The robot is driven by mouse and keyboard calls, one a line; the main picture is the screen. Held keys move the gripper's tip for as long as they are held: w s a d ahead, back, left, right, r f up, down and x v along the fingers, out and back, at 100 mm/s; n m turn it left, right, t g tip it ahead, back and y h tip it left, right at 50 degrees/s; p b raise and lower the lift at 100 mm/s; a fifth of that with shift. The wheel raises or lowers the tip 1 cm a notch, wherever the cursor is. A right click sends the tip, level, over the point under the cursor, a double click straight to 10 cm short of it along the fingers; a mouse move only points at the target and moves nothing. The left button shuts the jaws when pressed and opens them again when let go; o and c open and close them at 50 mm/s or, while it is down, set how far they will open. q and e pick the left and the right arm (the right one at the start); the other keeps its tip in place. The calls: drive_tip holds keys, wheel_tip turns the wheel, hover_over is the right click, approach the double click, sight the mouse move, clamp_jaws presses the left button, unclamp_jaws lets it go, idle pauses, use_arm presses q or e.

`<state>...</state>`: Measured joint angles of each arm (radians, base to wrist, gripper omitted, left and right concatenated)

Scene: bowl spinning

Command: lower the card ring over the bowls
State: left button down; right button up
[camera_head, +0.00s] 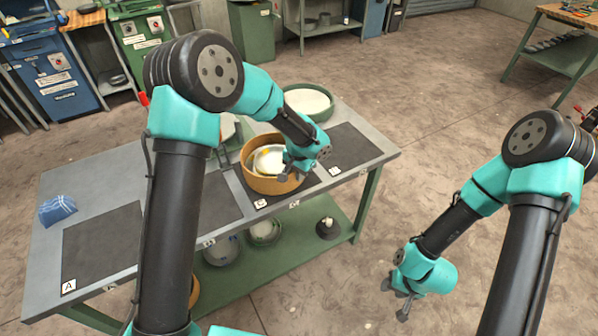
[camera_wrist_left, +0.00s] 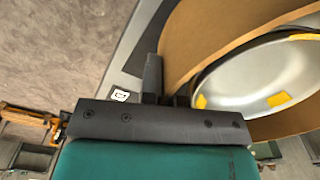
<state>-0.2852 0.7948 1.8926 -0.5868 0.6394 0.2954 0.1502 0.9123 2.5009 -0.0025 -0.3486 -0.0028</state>
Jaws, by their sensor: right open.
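The card ring (camera_head: 262,182) is a tan round band above or on the dark mat marked C; I cannot tell whether its lower edge touches. White bowls (camera_head: 268,158) with yellow marks show inside it, and the ring stands around them. In the left wrist view, the ring's tan wall (camera_wrist_left: 205,45) curves around a pale bowl (camera_wrist_left: 250,75) with yellow patches. My left gripper (camera_head: 293,168) is at the ring's right side, its fingers (camera_wrist_left: 165,90) close together on the wall. My right gripper (camera_head: 396,295) is open and empty, low beyond the table's right side.
The grey table (camera_head: 120,180) has dark mats; mat D (camera_head: 340,147) is bare. A blue cloth (camera_head: 57,209) lies at the left end. A green round tray (camera_head: 308,103) stands behind the ring. Bowls (camera_head: 264,230) sit on the lower shelf.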

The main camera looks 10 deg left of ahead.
use_arm(q)
drive_tip(key=shift+f, duration=0.15)
drive_tip(key=c, duration=1.3)
unclamp_jaws()
drive_tip(key=shift+s, duration=0.1)
drive_tip(key=shift+o, duration=0.2)
wheel_tip(320, 180, up, 18)
drive_tip(key=shift+f, duration=0.2)
